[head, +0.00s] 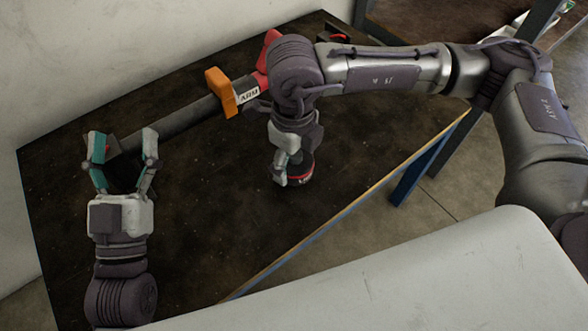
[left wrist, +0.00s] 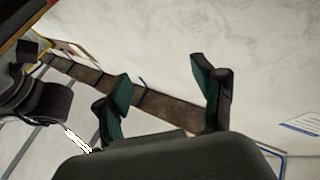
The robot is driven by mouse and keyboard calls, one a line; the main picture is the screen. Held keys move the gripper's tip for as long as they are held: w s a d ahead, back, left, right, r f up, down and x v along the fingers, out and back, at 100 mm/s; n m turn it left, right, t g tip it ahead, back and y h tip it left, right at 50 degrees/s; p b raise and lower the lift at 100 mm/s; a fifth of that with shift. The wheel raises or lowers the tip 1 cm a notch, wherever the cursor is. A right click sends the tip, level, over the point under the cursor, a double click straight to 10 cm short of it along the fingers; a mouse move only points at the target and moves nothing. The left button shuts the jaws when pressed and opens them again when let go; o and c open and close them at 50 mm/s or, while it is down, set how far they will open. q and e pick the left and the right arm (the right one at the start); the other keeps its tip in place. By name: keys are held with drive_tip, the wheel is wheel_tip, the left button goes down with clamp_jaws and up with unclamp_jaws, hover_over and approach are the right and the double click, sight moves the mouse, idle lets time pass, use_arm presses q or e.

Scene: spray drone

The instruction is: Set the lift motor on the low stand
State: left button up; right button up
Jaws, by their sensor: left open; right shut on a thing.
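My right gripper (head: 292,168) points down over the dark table and is shut on a dark round part with a red band and white lettering, apparently the lift motor (head: 303,179). The fingers hide much of it, and I cannot tell whether it touches the table. My left gripper (head: 123,150) is open at the left, its teal fingertips apart on either side of a dark block (head: 124,166) near the end of a dark tube. In the left wrist view its open fingers (left wrist: 162,100) show against a pale wall. I cannot make out the low stand for certain.
The dark tube (head: 190,116) lies along the table's back, with an orange clamp (head: 221,92), an "ARM" label and a red part (head: 268,50). The table (head: 215,220) is bare in front. A blue leg (head: 420,165) stands below its right edge.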

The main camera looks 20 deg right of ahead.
sight(294, 171)
wheel_tip(294, 171, down, 3)
drive_tip(key=shift+f+b, duration=0.15)
drive_tip(key=shift+b, duration=0.3)
use_arm(q)
drive_tip(key=s+r+t, duration=0.1)
drive_tip(key=r, duration=0.1)
drive_tip(key=s+r+t, duration=0.1)
drive_tip(key=t, duration=0.1)
drive_tip(key=shift+s+r+h, duration=0.3)
drive_tip(key=shift+r+h, duration=0.05)
drive_tip(key=shift+h, duration=0.05)
use_arm(e)
drive_tip(key=shift+f, duration=0.1)
drive_tip(key=shift+f, duration=0.1)
drive_tip(key=o, duration=1.7)
drive_tip(key=shift+c, duration=0.2)
use_arm(q)
drive_tip(key=shift+s+a+r+t+h, duration=0.1)
drive_tip(key=shift+s+r+t+h, duration=0.2)
drive_tip(key=shift+s+r, duration=0.05)
